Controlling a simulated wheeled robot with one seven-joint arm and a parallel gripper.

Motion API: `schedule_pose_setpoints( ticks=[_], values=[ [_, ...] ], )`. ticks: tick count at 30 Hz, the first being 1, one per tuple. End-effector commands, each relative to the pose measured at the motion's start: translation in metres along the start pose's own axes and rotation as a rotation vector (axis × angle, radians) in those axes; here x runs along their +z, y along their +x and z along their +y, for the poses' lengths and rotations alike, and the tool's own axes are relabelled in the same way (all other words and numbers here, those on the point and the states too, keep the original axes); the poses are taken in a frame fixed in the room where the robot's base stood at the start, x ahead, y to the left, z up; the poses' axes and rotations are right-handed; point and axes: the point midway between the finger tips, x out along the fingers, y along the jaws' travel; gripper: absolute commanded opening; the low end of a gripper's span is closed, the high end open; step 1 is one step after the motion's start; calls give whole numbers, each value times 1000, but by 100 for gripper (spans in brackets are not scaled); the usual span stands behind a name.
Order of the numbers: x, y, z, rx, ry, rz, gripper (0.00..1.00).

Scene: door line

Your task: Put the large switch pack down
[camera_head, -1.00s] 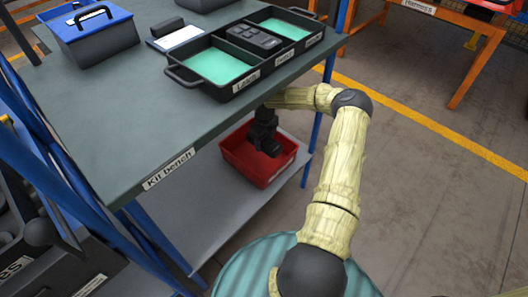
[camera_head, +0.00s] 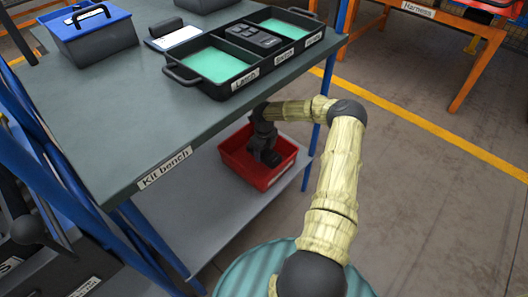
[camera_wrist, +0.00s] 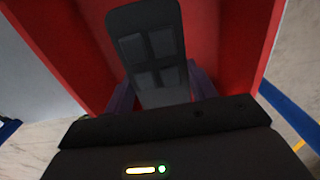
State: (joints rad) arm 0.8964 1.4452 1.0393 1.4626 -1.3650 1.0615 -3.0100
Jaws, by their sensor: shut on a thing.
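A dark grey switch pack (camera_wrist: 155,45) with several square buttons is between the purple fingers of my gripper (camera_wrist: 161,88) in the wrist view. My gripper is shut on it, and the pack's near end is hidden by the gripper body. A red bin (camera_wrist: 232,40) fills the view behind the pack. In the head view my gripper (camera_head: 266,154) reaches down into the red bin (camera_head: 262,178) on the lower shelf, and the held pack is hidden there. Whether the pack touches the bin's floor I cannot tell.
The kit bench top (camera_head: 110,125) overhangs the shelf (camera_head: 200,220) close above my arm. A black tray (camera_head: 215,92) with green-lined compartments and a dark button pack (camera_head: 256,36) stands on it. A blue post (camera_head: 318,130) stands right of the bin.

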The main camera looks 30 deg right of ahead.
Motion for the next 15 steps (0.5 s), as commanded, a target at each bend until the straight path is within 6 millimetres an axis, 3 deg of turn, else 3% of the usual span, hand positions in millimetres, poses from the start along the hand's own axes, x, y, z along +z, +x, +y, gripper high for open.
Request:
schedule_pose_setpoints(
  ticks=[15],
  values=[
    [0,11,0,-1,1,0,26]
  ],
)
